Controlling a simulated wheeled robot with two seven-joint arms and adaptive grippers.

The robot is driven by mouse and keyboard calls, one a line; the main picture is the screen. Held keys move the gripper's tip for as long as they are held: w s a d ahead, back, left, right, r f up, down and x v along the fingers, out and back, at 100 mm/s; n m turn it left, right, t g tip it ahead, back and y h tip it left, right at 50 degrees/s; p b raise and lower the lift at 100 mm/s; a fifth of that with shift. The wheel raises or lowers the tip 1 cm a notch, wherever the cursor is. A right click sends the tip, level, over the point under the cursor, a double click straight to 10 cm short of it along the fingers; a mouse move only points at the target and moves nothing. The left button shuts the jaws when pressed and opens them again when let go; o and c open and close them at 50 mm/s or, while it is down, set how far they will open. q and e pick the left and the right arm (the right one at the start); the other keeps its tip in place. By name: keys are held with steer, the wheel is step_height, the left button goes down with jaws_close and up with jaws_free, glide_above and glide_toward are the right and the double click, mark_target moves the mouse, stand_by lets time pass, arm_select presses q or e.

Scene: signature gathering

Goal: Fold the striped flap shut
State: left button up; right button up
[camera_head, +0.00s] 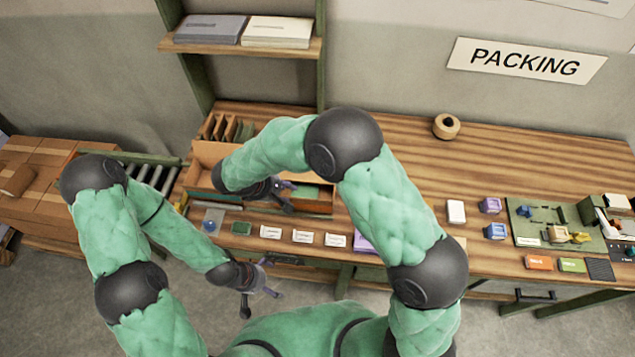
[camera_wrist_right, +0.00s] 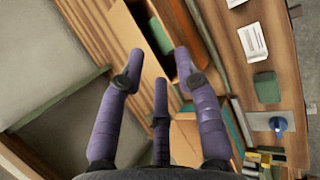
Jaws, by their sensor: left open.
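An open cardboard box (camera_head: 210,152) stands at the left part of the workbench, mostly behind my right forearm. In the right wrist view a brown box panel (camera_wrist_right: 127,30) shows beyond the fingers, with an open inside beside it. I cannot make out clear stripes on any flap. My right gripper (camera_head: 284,188) is over the box; in the right wrist view its purple fingers (camera_wrist_right: 159,62) are spread and empty, and contact with the panel cannot be told. My left gripper (camera_head: 262,285) is open and empty, low in front of the bench's front edge.
White cards (camera_head: 303,237) and a green block (camera_head: 241,228) lie along the bench front. A tape roll (camera_head: 446,126) sits at the back. A green mat (camera_head: 525,225) with small items is at the right. Left of the bench are rollers (camera_head: 152,178).

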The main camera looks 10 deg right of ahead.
steer(key=x, duration=1)
steer(key=shift+s+a+f+p, duration=0.15)
steer(key=shift+a+f+p, duration=0.1)
steer(key=shift+p, duration=0.1)
steer(key=shift+r, duration=0.1)
steer(key=shift+a, duration=0.1)
steer(key=shift+c, duration=0.2)
jaws_close()
